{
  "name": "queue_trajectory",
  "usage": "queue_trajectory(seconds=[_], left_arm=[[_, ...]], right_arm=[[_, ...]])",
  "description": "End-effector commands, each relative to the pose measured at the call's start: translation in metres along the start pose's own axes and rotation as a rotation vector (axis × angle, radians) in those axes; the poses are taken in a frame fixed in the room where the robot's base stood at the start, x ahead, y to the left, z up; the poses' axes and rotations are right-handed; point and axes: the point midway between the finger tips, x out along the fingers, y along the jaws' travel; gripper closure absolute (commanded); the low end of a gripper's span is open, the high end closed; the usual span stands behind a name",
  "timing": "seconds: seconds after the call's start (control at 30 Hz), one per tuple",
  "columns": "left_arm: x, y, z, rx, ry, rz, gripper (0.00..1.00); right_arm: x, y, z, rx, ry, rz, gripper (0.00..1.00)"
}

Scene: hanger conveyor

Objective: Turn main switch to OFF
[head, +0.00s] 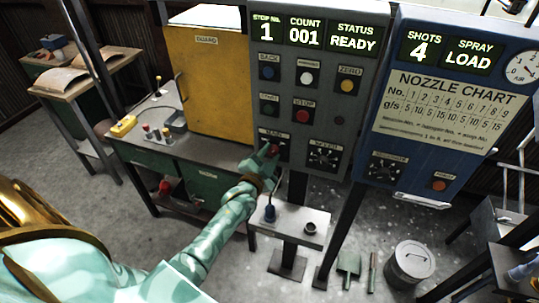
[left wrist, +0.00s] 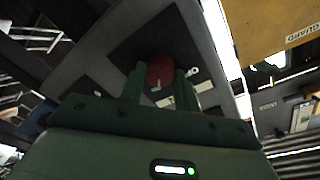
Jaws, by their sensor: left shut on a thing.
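The main switch (head: 275,150) is a red knob on a dark plate at the lower left of the grey control panel (head: 316,115). In the left wrist view the red knob (left wrist: 160,72) sits between the two fingers of my left gripper (left wrist: 160,88). My left gripper (head: 268,153) is shut on this knob, and its arm reaches up from the lower left in the head view. The gripper partly covers the knob and its plate, so I cannot read its setting.
A second rotary dial (head: 323,156) is right of the switch, with push buttons above. The blue spray cabinet (head: 440,110) stands at right, the yellow guard (head: 208,80) at left. A small stand (head: 293,226) is below the panel; a lidded bin (head: 411,262) is on the floor.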

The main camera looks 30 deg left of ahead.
Motion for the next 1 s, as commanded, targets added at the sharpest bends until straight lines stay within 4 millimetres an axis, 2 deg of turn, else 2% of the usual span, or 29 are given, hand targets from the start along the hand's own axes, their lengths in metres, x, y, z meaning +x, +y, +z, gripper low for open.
queue_trajectory(seconds=[1.0], left_arm=[[0.0,0.002,0.001,-0.941,0.047,-0.071,0.91]], right_arm=[[-0.014,0.002,-0.002,0.001,0.002,0.003,0.64]])
